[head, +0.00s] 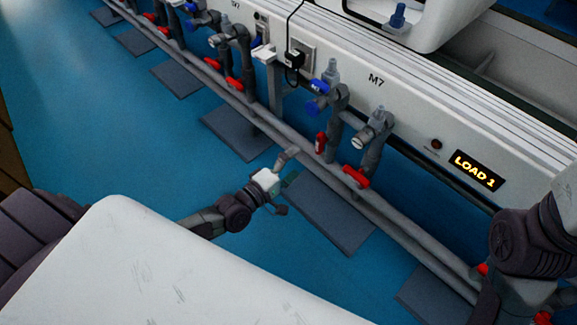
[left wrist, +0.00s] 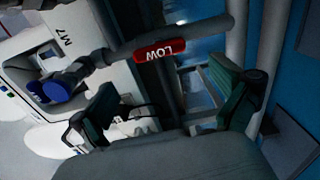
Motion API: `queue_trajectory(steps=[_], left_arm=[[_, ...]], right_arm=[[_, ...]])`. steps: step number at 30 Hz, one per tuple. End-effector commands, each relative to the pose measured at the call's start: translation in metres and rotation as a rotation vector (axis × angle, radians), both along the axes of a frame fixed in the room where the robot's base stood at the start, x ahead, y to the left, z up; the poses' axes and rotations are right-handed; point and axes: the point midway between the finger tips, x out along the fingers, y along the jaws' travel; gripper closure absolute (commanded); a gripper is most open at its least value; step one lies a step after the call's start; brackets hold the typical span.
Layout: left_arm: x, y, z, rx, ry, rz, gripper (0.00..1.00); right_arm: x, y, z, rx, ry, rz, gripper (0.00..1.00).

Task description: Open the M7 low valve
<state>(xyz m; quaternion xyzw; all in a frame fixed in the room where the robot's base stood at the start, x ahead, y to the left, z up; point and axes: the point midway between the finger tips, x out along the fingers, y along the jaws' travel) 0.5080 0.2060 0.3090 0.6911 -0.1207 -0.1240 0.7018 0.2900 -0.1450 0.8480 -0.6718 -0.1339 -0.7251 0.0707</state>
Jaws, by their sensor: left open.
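The M7 label (head: 376,80) is on the white panel above two grey taps. A red handle (head: 320,142) lies along the left tap's pipe, below blue knobs (head: 313,105). Another red handle (head: 356,177) lies across the right tap's pipe. The left wrist view shows a red handle marked LOW (left wrist: 160,49), along its grey pipe; it looks like the left one. My left gripper (head: 288,182) is open and empty, left of and below that handle, apart from it. In the left wrist view, its fingers (left wrist: 168,105) are spread, with LOW beyond them.
Grey horizontal pipes (head: 400,238) run along the line near my left gripper. More taps with red handles (head: 233,84) stand to the left. A black cable (head: 291,40) hangs by a socket. A LOAD 1 display (head: 476,171) is at right. Blue floor (head: 110,130) is open at left.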

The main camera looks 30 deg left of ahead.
Motion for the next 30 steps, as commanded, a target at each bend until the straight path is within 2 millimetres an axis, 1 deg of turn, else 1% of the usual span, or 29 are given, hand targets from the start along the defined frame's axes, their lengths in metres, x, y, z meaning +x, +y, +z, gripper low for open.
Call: queue_trajectory(steps=[1, 3, 7, 24, 26, 27, 29, 30], left_arm=[[-0.009, 0.003, 0.0, 0.001, 0.002, 0.0, 0.0], [-0.016, 0.006, -0.001, 0.001, 0.002, 0.0, 0.0], [-0.024, 0.009, 0.0, -0.001, -0.001, 0.0, 0.0], [-0.026, 0.009, 0.001, -0.001, -0.002, 0.0, 0.0], [-0.026, 0.006, 0.007, 0.004, -0.018, -0.002, 0.0], [-0.026, 0.001, 0.015, 0.014, -0.041, -0.004, 0.0], [-0.027, -0.009, 0.035, 0.038, -0.102, -0.006, 0.0], [-0.028, -0.018, 0.055, 0.061, -0.16, -0.004, 0.0]], right_arm=[[0.0, 0.0, 0.0, 0.0, 0.0, 0.0, 0.6], [0.0, 0.0, 0.0, 0.001, 0.001, 0.0, 0.6], [0.0, 0.0, 0.0, 0.001, 0.001, 0.0, 0.6], [0.0, 0.0, 0.0, 0.001, 0.001, 0.0, 0.6], [0.001, 0.0, 0.0, 0.001, 0.004, 0.001, 0.6], [0.001, 0.0, 0.0, 0.001, 0.009, 0.0, 0.6], [0.003, 0.0, 0.0, 0.002, 0.022, 0.0, 0.6], [0.004, -0.001, -0.001, 0.002, 0.032, 0.002, 0.6]])
